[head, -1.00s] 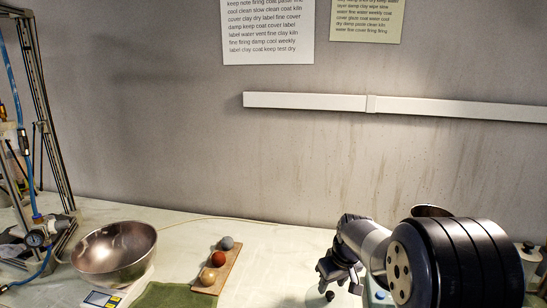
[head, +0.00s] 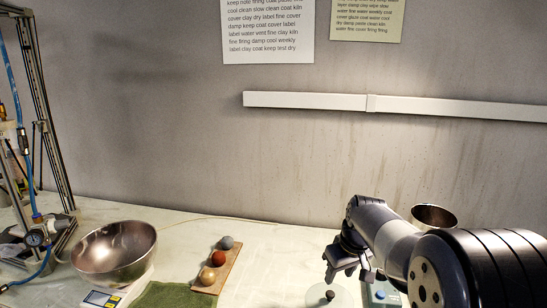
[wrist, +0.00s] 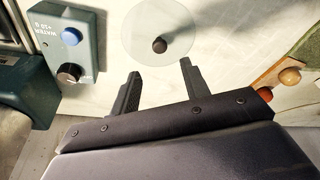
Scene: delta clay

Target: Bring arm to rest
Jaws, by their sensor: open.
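My gripper (head: 345,266) is above the right part of the table in the head view, with my arm reaching in from the lower right. In the wrist view my gripper (wrist: 160,85) has its two fingers spread apart with nothing between them. A clear round disc (wrist: 150,30) with a dark knob (wrist: 160,45) lies on the table just beyond the fingertips. The disc's knob also shows below the gripper in the head view (head: 330,295).
A metal bowl (head: 115,250) stands at the left by a metal frame (head: 45,110). A wooden board (head: 228,268) holds three balls beside a green cloth (head: 175,296). A control box (wrist: 70,50) with a blue button is near my gripper. A metal cup (head: 433,217) stands behind my arm.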

